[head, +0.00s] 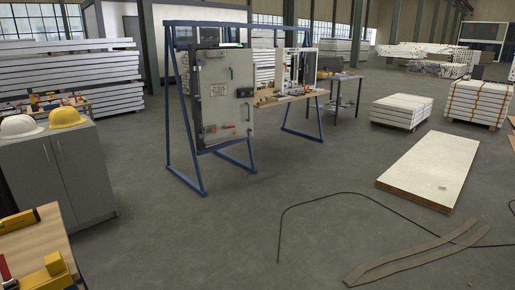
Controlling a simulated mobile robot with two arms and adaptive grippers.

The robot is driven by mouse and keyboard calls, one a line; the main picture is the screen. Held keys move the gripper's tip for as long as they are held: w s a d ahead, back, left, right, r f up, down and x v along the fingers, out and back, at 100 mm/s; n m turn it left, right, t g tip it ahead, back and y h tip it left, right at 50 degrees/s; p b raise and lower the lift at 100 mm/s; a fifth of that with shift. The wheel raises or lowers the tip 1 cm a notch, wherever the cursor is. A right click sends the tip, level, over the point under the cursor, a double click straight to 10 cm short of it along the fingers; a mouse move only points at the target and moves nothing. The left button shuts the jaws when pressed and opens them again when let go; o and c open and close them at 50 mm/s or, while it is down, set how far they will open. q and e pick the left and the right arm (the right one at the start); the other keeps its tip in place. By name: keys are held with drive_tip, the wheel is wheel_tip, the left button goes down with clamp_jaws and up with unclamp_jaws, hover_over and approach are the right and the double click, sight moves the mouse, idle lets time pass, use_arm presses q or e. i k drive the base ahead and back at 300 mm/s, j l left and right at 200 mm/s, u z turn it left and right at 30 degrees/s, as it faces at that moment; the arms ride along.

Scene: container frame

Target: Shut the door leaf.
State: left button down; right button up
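A pale grey door leaf (222,115) stands upright in the blue frame (178,110), in the middle-left of the head view. It carries a label, a dark box near its right edge and small fittings low down. Its face is turned towards me; I cannot tell from here how far it stands open. Part of the frame is hidden behind the leaf. Neither of my grippers is in view.
A grey cabinet (66,172) with two hard hats stands at the left. A wooden table corner (40,240) with yellow tools is at the lower left. A pale board (433,168), strips (400,260) and a cable (282,215) lie right. Floor before the frame is clear.

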sight(222, 103)
drive_tip(key=i, duration=3.3)
drive_tip(key=j+u, duration=0.05)
drive_tip(key=j, duration=0.05)
